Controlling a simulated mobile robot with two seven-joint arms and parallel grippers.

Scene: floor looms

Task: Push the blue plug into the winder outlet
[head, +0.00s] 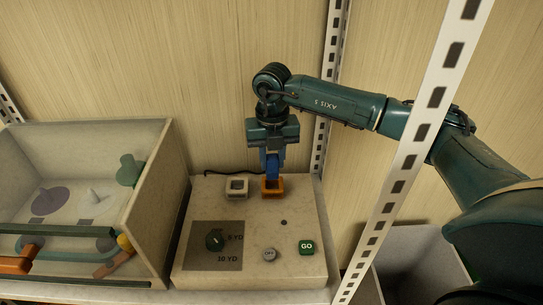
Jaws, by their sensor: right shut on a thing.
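The winder is a pale speckled box (258,222) on the shelf with two square sockets on its top, a white one (236,188) and an orange one (273,187). My right gripper (271,158) points down and is shut on the blue plug (270,165), right above the orange socket. The plug's lower end meets or overlaps the socket's opening in the picture; how deep it sits I cannot tell. A black cord (222,173) runs along the back of the box towards the plug. My left gripper is not in view.
A green GO button (306,247), a grey OFF button (269,255) and a dark dial (215,240) are on the box front. An open bin (155,205) with coloured parts stands left. A perforated white post (415,135) rises in front of my right arm.

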